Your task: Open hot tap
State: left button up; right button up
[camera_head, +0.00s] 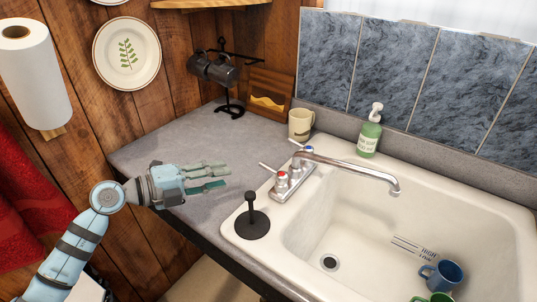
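The faucet (345,170) stands on the back left rim of the white sink (330,225), its spout reaching right over the basin. The hot tap (281,181), marked red, is at the near end of the faucet base, with its lever pointing up and left. The cold tap (308,150), marked blue, is at the far end. My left gripper (224,175) is over the grey counter, left of the hot tap and apart from it. Its fingers point right toward the tap, spread with an empty gap between them. My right gripper is not in view.
A black plunger-like object (252,220) stands on the sink's near left rim. A beige mug (300,124) and a green soap bottle (370,135) stand behind the faucet. A black mug stand (230,105) is at the back. A blue mug (442,275) lies in the basin.

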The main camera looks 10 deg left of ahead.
aim_at(263, 167)
pick_arm(q)
jog(key=x, duration=0.7)
jog(key=shift+d+r, duration=0.3)
jog(key=shift+d, duration=0.15)
jog(key=x, duration=0.6)
jog(key=shift+w+f, duration=0.25)
jog(key=shift+w, duration=0.15)
jog(key=shift+s, duration=0.1)
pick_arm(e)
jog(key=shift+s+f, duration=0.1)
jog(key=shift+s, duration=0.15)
pick_arm(q)
jog(key=shift+s+r, duration=0.1)
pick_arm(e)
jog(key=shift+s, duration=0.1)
pick_arm(q)
grip_shut()
